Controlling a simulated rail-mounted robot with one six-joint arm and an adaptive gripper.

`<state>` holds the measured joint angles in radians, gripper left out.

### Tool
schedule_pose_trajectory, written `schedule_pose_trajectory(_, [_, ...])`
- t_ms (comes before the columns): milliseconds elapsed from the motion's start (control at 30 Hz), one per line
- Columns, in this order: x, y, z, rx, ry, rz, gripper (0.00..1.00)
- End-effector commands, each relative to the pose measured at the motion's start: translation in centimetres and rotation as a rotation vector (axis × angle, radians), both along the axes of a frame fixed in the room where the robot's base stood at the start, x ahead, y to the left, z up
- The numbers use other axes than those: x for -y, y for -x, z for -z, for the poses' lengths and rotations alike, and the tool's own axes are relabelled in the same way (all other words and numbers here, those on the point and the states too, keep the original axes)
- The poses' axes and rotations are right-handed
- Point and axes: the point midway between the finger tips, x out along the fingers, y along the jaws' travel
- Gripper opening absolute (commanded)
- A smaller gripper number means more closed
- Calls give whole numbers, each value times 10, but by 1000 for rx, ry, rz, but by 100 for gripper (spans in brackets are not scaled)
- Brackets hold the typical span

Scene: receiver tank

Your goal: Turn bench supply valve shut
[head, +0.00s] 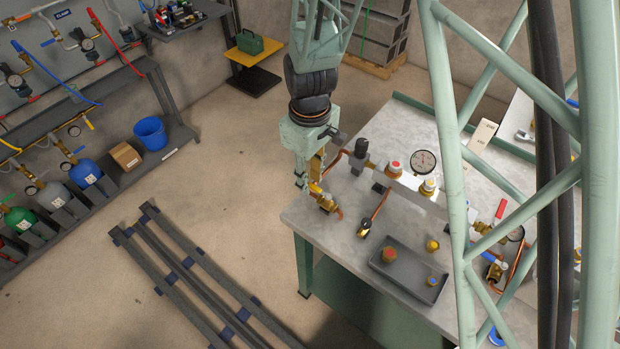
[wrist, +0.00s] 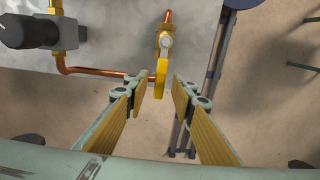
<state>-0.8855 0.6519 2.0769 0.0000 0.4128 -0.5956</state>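The bench supply valve is a brass valve body (head: 326,202) with a yellow lever, at the left corner of the workbench. In the wrist view the yellow lever (wrist: 161,80) points down the picture from the valve's pale hub (wrist: 166,42). My gripper (head: 313,184) hangs over this corner. In the wrist view my gripper (wrist: 161,92) is open, with one finger on each side of the lever's lower end. Gaps show between lever and fingers, so nothing is gripped. In the head view my gripper partly hides the lever.
Copper pipe (wrist: 95,71) runs from the valve to a dark-capped fitting (wrist: 28,30). The grey bench (head: 335,240) also holds a gauge (head: 424,161), knobbed valves and a grey tray (head: 408,272). Floor rails (head: 190,275) lie left of the bench, with open floor around them.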

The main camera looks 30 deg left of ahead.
Motion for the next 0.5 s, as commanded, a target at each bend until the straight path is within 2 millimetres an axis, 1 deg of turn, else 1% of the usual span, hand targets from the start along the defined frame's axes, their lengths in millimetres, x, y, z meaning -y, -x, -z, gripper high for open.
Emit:
schedule_pose_trajectory(167, [0,0,0,0,0,0,23])
schedule_pose_trajectory(400, [0,0,0,0,0,0,2])
schedule_pose_trajectory(433, [0,0,0,0,0,0,0])
schedule_pose_trajectory(500, [0,0,0,0,0,0,0])
